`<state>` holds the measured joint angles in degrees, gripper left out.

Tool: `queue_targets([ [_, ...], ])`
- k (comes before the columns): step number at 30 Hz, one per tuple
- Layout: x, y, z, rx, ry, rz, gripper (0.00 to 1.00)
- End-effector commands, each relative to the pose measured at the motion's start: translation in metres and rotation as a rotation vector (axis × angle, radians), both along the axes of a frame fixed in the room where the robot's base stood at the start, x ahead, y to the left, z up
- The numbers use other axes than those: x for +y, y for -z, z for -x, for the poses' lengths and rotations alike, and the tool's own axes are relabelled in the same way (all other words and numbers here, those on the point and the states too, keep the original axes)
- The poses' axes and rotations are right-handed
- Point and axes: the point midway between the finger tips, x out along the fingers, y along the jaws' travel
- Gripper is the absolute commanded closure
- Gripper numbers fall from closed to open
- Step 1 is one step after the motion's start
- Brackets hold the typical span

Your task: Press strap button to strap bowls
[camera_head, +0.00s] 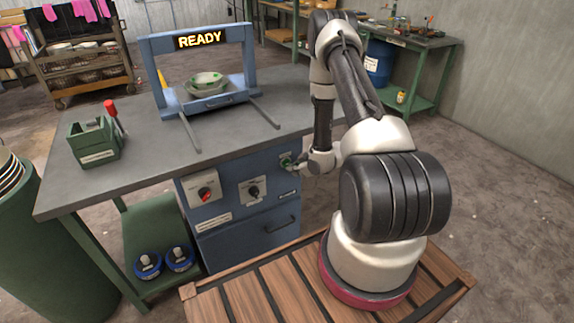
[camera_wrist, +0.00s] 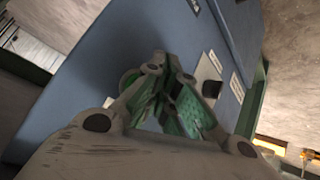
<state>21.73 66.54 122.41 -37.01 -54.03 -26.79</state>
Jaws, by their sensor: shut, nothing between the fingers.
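The strap button appears to be the green button (camera_head: 286,161) at the right of the blue cabinet front. My gripper (camera_head: 294,167) is shut and empty, with its tips at that button. I cannot tell whether they touch it. In the wrist view, my gripper's fingers (camera_wrist: 165,72) meet close to the blue panel, and a green patch shows beside the tips. The bowls (camera_head: 207,80), pale with green marks, sit in the blue strapping frame (camera_head: 158,75) on the bench. Its display (camera_head: 200,39) reads READY.
The panel also carries a red-knob switch (camera_head: 205,194) and a black-knob switch (camera_head: 253,191). A green box (camera_head: 93,142) and a red-handled tool (camera_head: 111,112) are on the bench's left. Two blue round items (camera_head: 179,258) lie on the lower shelf.

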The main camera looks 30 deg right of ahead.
Motion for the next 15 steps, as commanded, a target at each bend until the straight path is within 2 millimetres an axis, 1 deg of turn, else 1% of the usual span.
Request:
queue_targets([
  [6,0.0006,0.0,-0.0062,0.0,-0.001,0.0,1.0],
  [15,0.0005,-0.0002,-0.0064,0.0,0.0,0.0,1.0],
])
